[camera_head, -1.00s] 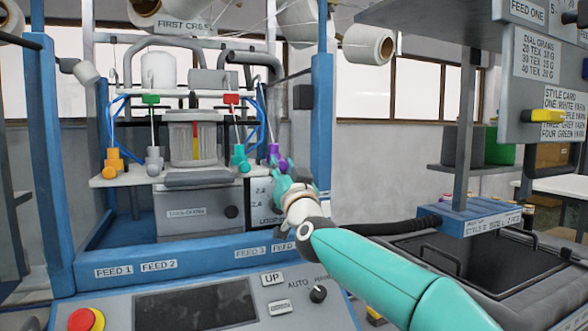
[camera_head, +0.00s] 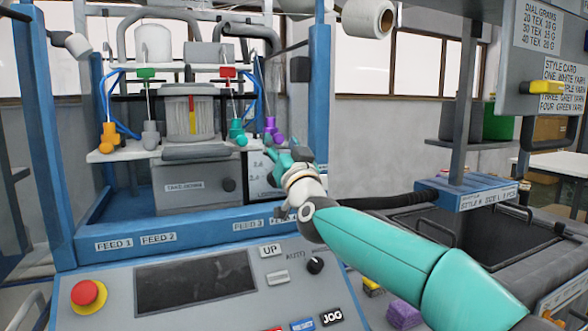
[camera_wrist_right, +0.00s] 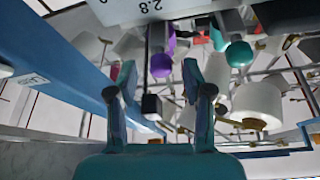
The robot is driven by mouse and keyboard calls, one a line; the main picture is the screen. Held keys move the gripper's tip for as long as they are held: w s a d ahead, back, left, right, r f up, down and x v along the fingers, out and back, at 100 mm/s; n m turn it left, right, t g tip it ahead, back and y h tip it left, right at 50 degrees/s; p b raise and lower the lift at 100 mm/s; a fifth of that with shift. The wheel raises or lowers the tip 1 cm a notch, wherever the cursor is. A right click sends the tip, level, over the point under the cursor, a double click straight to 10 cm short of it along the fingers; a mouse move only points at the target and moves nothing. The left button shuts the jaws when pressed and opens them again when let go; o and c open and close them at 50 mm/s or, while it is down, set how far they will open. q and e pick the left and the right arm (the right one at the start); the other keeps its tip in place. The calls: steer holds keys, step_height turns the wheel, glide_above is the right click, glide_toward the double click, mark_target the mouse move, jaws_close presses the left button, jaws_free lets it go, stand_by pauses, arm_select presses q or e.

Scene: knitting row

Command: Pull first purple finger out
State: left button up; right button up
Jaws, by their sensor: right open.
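The purple finger (camera_head: 272,128) stands at the right end of the white shelf, right of the teal finger (camera_head: 237,132). My right gripper (camera_head: 283,158) is open and empty, just below and in front of the purple finger. In the right wrist view, the purple finger (camera_wrist_right: 163,62) shows beyond and between the spread fingertips of the right gripper (camera_wrist_right: 158,78), apart from them. The teal finger (camera_wrist_right: 239,52) is to its right there. My left gripper is not in view.
Orange (camera_head: 108,135) and grey (camera_head: 150,135) fingers stand on the shelf's left part. A blue upright post (camera_head: 319,105) is close to the right of the purple finger. The control panel (camera_head: 195,285) is in front. A purple block (camera_head: 404,314) lies at the lower right.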

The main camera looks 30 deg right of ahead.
steer(key=v, duration=1)
steer(key=shift+f, duration=0.15)
